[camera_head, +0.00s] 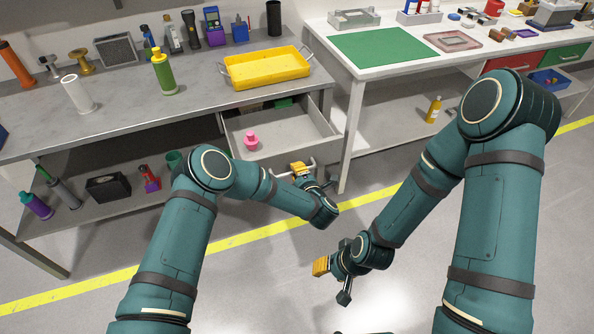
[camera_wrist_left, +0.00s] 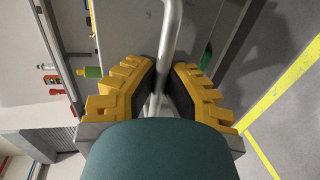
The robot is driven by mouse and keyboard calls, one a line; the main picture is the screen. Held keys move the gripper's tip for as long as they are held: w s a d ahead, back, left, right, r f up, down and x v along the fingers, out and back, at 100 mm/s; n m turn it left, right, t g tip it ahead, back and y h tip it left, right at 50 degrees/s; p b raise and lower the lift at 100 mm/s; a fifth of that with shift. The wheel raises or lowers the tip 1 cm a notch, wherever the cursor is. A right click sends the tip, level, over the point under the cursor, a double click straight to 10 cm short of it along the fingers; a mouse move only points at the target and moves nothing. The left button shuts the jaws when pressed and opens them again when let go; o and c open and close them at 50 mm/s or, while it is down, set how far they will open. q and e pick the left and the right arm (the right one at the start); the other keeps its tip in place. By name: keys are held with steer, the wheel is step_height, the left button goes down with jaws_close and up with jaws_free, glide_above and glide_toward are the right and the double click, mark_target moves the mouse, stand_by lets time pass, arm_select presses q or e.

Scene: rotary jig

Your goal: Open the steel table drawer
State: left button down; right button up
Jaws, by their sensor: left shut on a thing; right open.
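The steel table (camera_head: 130,115) stands at the left, and its drawer (camera_head: 285,130) is pulled out below the tabletop. A pink item (camera_head: 251,141) lies in the drawer, with something green at its back. My left gripper (camera_head: 302,170) is at the drawer front, shut on the bar handle. In the left wrist view the metal handle (camera_wrist_left: 170,45) runs between the yellow finger pads of my left gripper (camera_wrist_left: 160,85). My right gripper (camera_head: 333,267) is open and empty over the floor, away from the drawer.
A yellow tray (camera_head: 268,67) and a green bottle (camera_head: 163,72) stand on the steel tabletop. A white table (camera_head: 345,40) with a green mat (camera_head: 381,47) stands at the right. Several items sit on the lower shelf. The floor in front is clear, with a yellow line (camera_head: 240,238).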

stand_by(0.4)
arm_select(q)
steer(key=c, duration=1)
jaws_free()
steer(key=shift+r, duration=0.1)
step_height(320, 180, up, 10)
steer(key=shift+s+f, duration=0.1)
steer(key=s+a+f+m+g+h, duration=0.3)
steer(key=s+f+m+h, duration=0.15)
steer(key=s+m, duration=0.2)
steer(key=s+a+f+m+g+h, duration=0.3)
steer(key=s+f+m+h, duration=0.1)
steer(key=s+f+m, duration=0.25)
steer(key=s+a+m+g, duration=0.2)
steer(key=s, duration=0.4)
steer(key=s+a+f+m+g, duration=0.1)
steer(key=s+a+m+g, duration=0.1)
steer(key=s, duration=0.4)
steer(key=s+a+f+m+g, duration=0.1)
steer(key=s+a+m+g, duration=0.1)
steer(key=s, duration=0.4)
steer(key=shift+a+f+m+g, duration=0.25)
steer(key=shift+a+m+g, duration=0.15)
steer(key=shift+m+g, duration=0.15)
